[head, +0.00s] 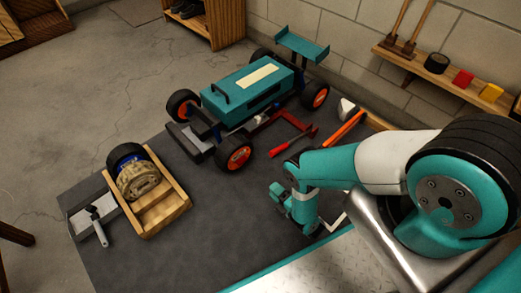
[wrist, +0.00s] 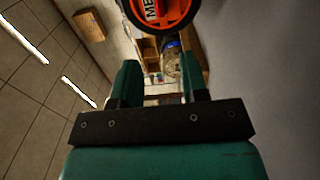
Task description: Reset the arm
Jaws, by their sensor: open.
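My arm is folded at the right of the head view. My gripper (head: 279,196) is held over the dark mat (head: 200,240), to the front right of the teal racecar (head: 250,90). In the wrist view my gripper (wrist: 160,78) shows two teal fingers standing apart with nothing between them. The car has orange-rimmed black wheels and a rear wing. One orange wheel (wrist: 168,10) shows at the top of the wrist view, beyond the fingertips.
A wall shelf (head: 430,72) holds small blocks. The front mat is clear.

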